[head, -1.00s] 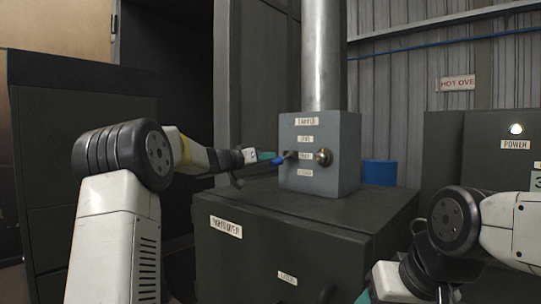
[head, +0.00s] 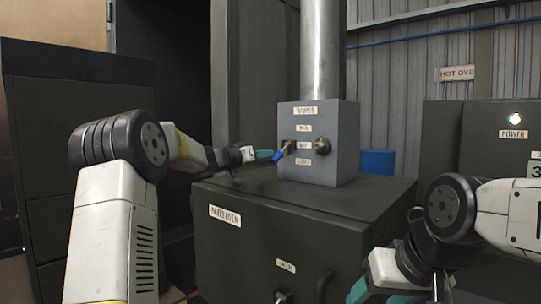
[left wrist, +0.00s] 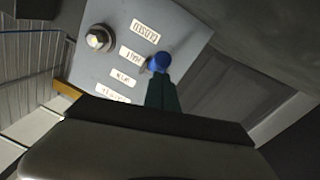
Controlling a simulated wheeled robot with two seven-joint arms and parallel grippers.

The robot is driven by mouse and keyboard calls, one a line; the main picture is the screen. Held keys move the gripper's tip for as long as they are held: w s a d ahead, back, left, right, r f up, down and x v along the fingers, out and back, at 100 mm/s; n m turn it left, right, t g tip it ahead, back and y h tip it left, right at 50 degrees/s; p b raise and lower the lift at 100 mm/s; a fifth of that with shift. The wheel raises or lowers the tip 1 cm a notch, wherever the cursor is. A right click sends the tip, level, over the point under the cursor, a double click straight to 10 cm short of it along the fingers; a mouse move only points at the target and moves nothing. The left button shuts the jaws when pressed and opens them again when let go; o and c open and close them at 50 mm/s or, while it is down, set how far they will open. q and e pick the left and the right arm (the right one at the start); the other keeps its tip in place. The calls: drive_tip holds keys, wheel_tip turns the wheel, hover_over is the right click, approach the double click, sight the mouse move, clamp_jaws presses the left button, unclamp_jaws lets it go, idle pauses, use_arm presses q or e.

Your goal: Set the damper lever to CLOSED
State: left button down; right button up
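The damper lever (head: 287,149) is a short dark rod with a blue knob (head: 279,155) on the front of a grey box (head: 336,120). Its knob points left and slightly down, out from the third of several stacked labels. My left gripper (head: 264,155) is at the knob from the left. In the left wrist view its teal fingers (left wrist: 162,92) look pressed together, with the blue knob (left wrist: 160,62) right at their tips. I see no gap between tips and knob. My right gripper (head: 376,280) is low at the right, partly cut off.
The grey box stands on a dark oven cabinet (head: 300,206), under a metal pipe (head: 321,50). A round bolt or knob (head: 322,146) sits right of the lever. A blue drum (head: 378,162) and a dark POWER cabinet (head: 445,140) stand to the right.

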use_arm(q)
drive_tip(key=w+a+v, duration=0.1)
drive_tip(key=v, duration=1)
drive_tip(key=s+d+f+g+y, duration=0.1)
drive_tip(key=s+d+f+g, duration=0.15)
drive_tip(key=s, duration=0.45)
drive_tip(key=s+d+f+g+y, duration=0.1)
drive_tip(key=s+d+f+g, duration=0.2)
drive_tip(key=s, duration=0.5)
drive_tip(key=s+d+f+g+y, duration=0.1)
drive_tip(key=s+d+f, duration=0.1)
drive_tip(key=s+d, duration=0.4)
drive_tip(key=s+a+f+n+y, duration=0.2)
drive_tip(key=s+a+f+y, duration=0.1)
drive_tip(key=s, duration=0.6)
drive_tip(key=s+a+f+n+g+y, duration=0.1)
drive_tip(key=s+a+f+n+y, duration=0.1)
drive_tip(key=s+a+f, duration=0.4)
drive_tip(key=s+f+y, duration=0.1)
drive_tip(key=s+f, duration=0.1)
drive_tip(key=s, duration=0.2)
drive_tip(key=shift+f+y, duration=0.2)
drive_tip(key=shift+y, duration=0.2)
